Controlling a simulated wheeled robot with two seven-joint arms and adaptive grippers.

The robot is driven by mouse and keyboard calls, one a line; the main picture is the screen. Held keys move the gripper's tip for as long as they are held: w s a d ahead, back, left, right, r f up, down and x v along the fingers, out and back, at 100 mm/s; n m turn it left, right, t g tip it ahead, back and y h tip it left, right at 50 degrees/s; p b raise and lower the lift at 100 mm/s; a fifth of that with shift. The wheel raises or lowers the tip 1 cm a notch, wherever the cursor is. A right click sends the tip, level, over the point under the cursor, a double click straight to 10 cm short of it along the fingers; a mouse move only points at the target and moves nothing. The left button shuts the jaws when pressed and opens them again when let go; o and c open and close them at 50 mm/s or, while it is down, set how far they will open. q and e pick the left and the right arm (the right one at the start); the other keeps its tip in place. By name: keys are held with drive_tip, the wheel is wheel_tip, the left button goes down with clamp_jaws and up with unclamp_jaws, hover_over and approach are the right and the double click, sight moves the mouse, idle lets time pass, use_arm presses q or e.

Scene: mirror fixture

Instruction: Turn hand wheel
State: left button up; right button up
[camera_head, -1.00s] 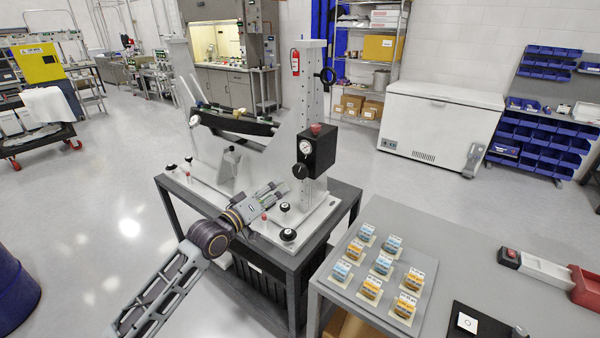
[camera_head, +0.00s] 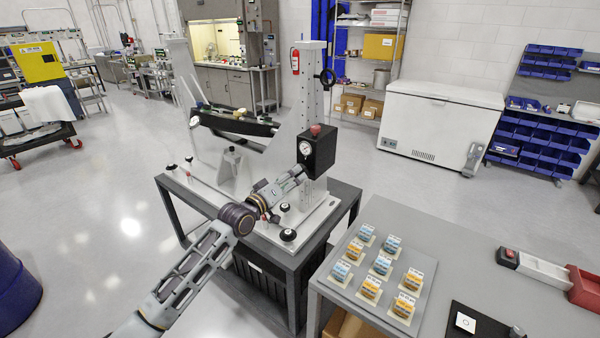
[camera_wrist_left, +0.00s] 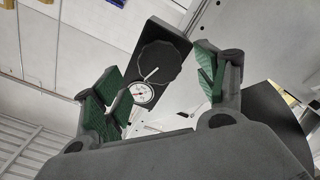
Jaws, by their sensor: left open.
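The mirror fixture has a black box (camera_head: 322,150) on its upright post, with a round white gauge (camera_head: 305,149) on the front. A black round knob-like hand wheel (camera_wrist_left: 158,62) sits on the box face beside the gauge in the left wrist view. In the head view my left gripper (camera_head: 300,172) covers that wheel. In the left wrist view my left gripper (camera_wrist_left: 160,72) is open, its green-padded fingers apart on either side of the wheel. Contact cannot be told. My right gripper is not in view.
The fixture stands on a dark-framed table (camera_head: 345,200) with black knobs (camera_head: 288,235) on its base plate. A grey table (camera_head: 470,270) at right carries several labelled blue and orange items. Floor to the left is open.

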sight(300, 172)
use_arm(q)
drive_tip(key=shift+x, duration=2.65)
drive_tip(key=c, duration=1)
drive_tip(key=shift+c, duration=0.2)
drive_tip(key=shift+m, duration=0.5)
